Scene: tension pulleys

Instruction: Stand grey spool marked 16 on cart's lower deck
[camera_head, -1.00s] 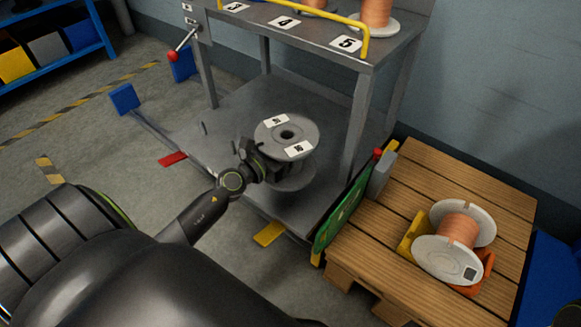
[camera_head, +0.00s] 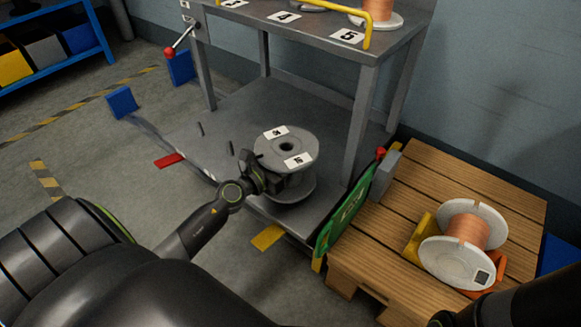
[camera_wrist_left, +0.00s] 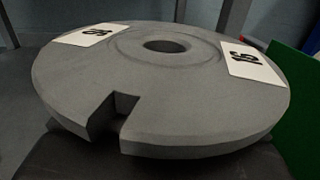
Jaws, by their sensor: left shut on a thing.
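The grey spool (camera_head: 285,150) stands upright over the near part of the cart's grey lower deck (camera_head: 225,130). Two white labels are on its top flange; the marking looks like 16. Its lower flange is at or very close to the deck; contact cannot be told. My left gripper (camera_head: 268,178) is shut on the spool below the top flange, from the left. In the left wrist view, the spool's flange (camera_wrist_left: 160,100) fills the frame, with a centre hole and an edge notch; the fingers are hidden. Only a dark piece of my right arm shows at bottom right.
The cart's upper deck (camera_head: 310,30) and its legs stand above and around the lower deck. A green panel (camera_head: 345,215) stands at the deck's right edge. A wooden pallet (camera_head: 400,185) holds a copper-wound spool (camera_head: 465,240). The lower deck left of the grey spool is mostly free.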

